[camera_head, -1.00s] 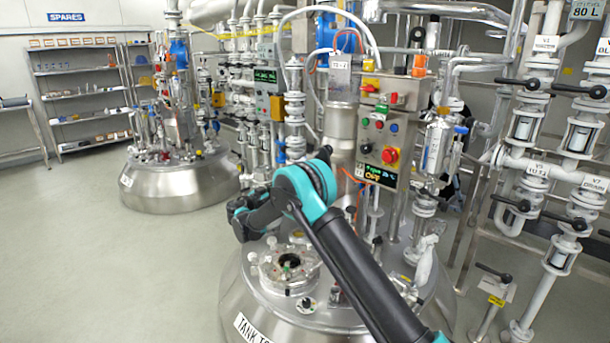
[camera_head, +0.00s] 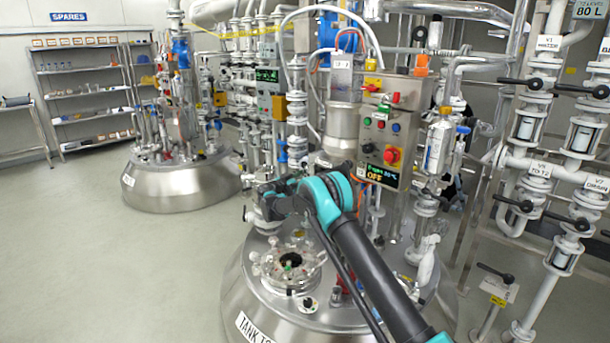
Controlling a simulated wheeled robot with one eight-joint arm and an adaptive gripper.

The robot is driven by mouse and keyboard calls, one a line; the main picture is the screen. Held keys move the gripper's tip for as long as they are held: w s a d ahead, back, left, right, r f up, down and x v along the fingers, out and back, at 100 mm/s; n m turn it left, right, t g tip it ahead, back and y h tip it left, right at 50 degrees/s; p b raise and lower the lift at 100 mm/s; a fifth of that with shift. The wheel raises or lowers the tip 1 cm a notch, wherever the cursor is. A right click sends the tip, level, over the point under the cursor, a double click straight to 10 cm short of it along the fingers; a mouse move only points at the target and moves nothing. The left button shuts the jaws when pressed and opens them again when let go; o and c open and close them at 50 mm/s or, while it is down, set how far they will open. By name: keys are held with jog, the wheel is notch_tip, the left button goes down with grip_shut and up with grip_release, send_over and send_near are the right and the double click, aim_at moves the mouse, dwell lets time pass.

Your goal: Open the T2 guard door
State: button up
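The tank labelled "TANK T…" (camera_head: 247,327) stands in front of me, with the label cut off by the shiny dome's curve. A grey steel cylindrical housing (camera_head: 343,122) rises above its lid under the drive unit; I cannot tell for certain which part is the guard door. My gripper (camera_head: 272,203) is at the dark far end of the arm, left of the housing and above the lid. Its fingers are too small and dark to read.
A control box (camera_head: 386,128) with a red knob and a display reading "OFF" hangs right of the housing. A glass-fitted port (camera_head: 290,262) sits on the lid below my gripper. Valved pipes (camera_head: 530,130) crowd the right. Open floor (camera_head: 110,255) lies left, before another tank (camera_head: 180,185).

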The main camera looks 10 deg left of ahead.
jog(key=shift+x, duration=1.05)
grip_shut()
